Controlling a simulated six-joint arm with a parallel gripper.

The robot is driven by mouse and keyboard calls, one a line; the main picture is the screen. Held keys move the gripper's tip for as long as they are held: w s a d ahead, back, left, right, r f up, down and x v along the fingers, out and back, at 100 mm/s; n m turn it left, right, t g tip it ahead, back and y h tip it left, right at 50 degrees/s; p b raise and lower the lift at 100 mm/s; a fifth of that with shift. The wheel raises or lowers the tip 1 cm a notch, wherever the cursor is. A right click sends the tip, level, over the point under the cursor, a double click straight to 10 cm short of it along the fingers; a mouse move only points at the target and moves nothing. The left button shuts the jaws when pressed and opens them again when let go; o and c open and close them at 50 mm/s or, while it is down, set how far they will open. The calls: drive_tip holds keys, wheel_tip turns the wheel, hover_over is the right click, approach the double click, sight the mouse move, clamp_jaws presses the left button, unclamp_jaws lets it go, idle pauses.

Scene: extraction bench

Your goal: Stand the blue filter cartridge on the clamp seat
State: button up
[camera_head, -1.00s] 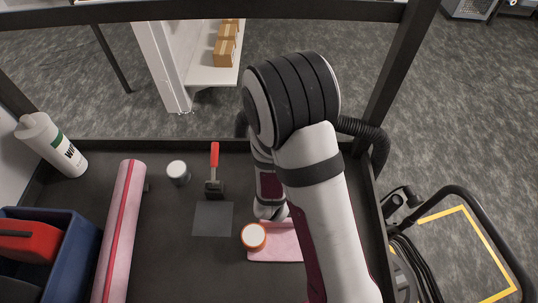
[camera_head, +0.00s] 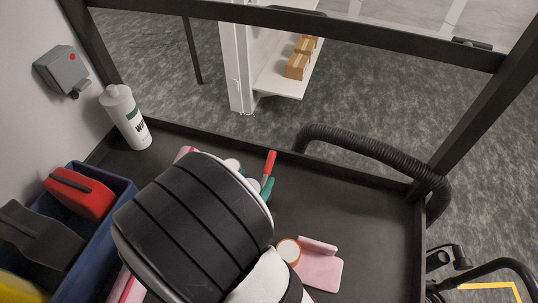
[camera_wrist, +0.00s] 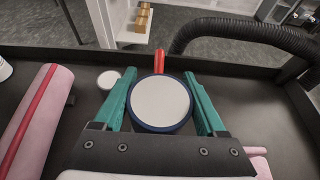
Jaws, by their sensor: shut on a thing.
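In the wrist view, my gripper (camera_wrist: 160,76) has its teal fingers shut on the blue filter cartridge (camera_wrist: 160,104), seen from above as a white round top with a dark blue rim. The red clamp handle (camera_wrist: 160,60) shows just beyond the cartridge; it also shows in the head view (camera_head: 270,162). The clamp seat is hidden behind the cartridge and my arm. In the head view, my arm covers most of the gripper, with one teal finger (camera_head: 267,190) showing by the handle. I cannot tell how high the cartridge is above the bench.
A white-topped jar (camera_wrist: 108,79) stands left of the gripper, and a pink roll (camera_wrist: 36,125) lies farther left. An orange-rimmed cartridge (camera_head: 288,250) is by a pink cloth (camera_head: 320,268). A blue bin (camera_head: 122,190) and white bottle (camera_head: 126,118) are at left.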

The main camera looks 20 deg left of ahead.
wheel_tip(320, 180, down, 14)
drive_tip(key=shift+r, duration=0.25)
drive_tip(key=shift+f, duration=0.15)
drive_tip(key=o, duration=1.4)
